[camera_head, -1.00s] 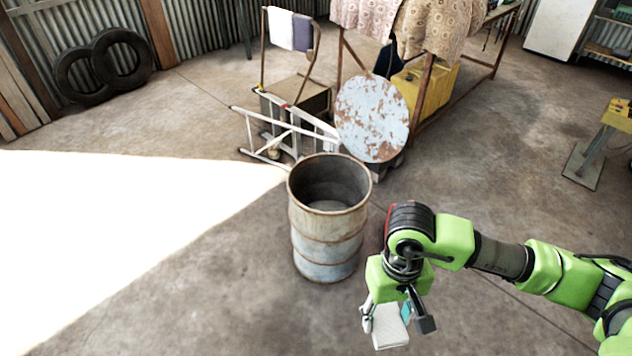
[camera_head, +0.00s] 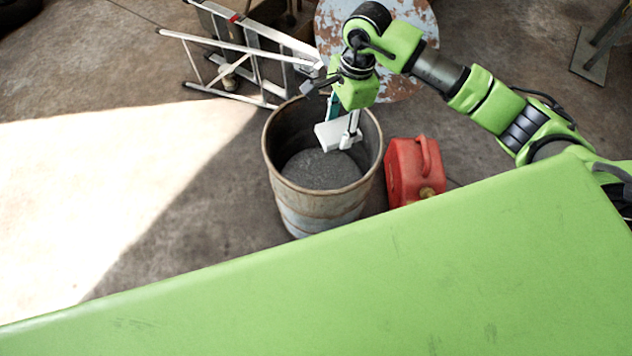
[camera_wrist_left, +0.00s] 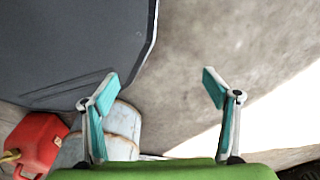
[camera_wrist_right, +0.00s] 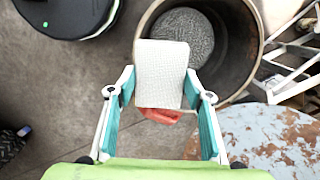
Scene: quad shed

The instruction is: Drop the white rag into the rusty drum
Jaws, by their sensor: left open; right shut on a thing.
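The white rag (camera_head: 335,135) is a folded pad in my right gripper (camera_head: 343,122), which is shut on it. The right gripper points down over the far part of the mouth of the rusty drum (camera_head: 322,218). In the right wrist view the rag (camera_wrist_right: 162,68) sits between the fingers (camera_wrist_right: 160,98) and overlaps the drum's opening (camera_wrist_right: 233,60). I cannot tell whether the rag's lower edge is below the rim. The drum stands upright, with a grey floor inside. My left gripper (camera_wrist_left: 160,88) is open and empty in the left wrist view; the head view does not show it.
A red jerry can (camera_head: 413,170) stands close to the drum's right side. A metal ladder (camera_head: 235,55) lies behind left, and a rust-spotted round disc (camera_head: 412,82) leans behind the drum. The floor to the left is clear and partly sunlit.

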